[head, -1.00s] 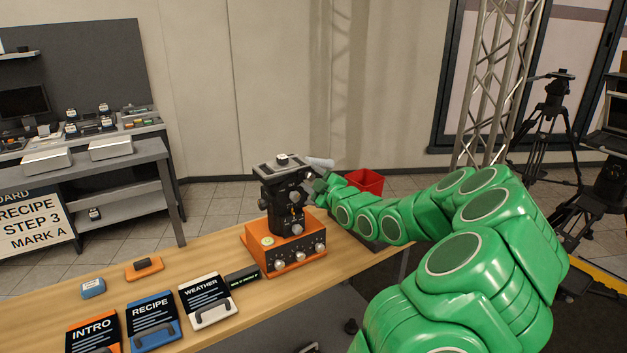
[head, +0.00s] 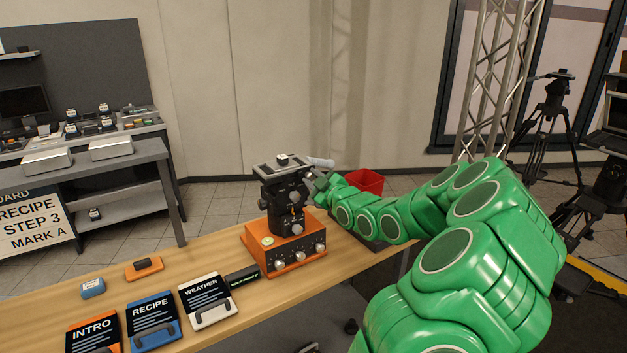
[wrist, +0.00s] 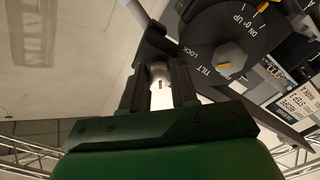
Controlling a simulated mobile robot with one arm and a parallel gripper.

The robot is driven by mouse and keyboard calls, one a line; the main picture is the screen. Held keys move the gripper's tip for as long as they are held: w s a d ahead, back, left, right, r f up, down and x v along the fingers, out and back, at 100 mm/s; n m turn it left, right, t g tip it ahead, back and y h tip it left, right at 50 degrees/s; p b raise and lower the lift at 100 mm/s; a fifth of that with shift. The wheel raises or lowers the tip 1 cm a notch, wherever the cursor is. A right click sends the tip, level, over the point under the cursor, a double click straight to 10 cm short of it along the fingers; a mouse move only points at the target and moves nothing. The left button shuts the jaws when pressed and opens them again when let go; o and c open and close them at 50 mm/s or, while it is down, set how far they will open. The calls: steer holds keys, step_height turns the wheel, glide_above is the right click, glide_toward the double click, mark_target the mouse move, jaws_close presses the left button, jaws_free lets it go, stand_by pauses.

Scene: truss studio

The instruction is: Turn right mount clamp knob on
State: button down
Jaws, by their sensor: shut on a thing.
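The black mount head (head: 284,195) stands on the orange base box (head: 284,250) on the wooden table. My gripper (head: 312,186) reaches the mount's right side from the right. In the wrist view my gripper (wrist: 160,88) is shut on a small light knob (wrist: 159,71) with an orange mark, at the end of a black arm of the mount. The fingers lie on both sides of the knob. Beside it is a dial face (wrist: 235,45) lettered DN, 0, UP, TILT and LOCK, with a silver hex knob (wrist: 228,58). In the head view the gripped knob cannot be made out.
A red bin (head: 364,182) stands behind my arm. Weather (head: 207,298), Recipe (head: 152,318) and Intro (head: 95,332) cards lie at the table's front left. A pale handle (head: 320,162) sticks out right of the mount top.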

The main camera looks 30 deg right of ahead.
steer(key=m, duration=0.3)
steer(key=shift+f+m, duration=0.1)
steer(key=shift+m, duration=0.3)
steer(key=m, duration=0.4)
steer(key=shift+a, duration=0.1)
steer(key=m, duration=0.4)
steer(key=shift+m, duration=1.8)
steer(key=shift+a, duration=0.1)
steer(key=c, duration=0.9)
jaws_free()
steer(key=shift+o, duration=0.2)
steer(key=shift+s, duration=0.1)
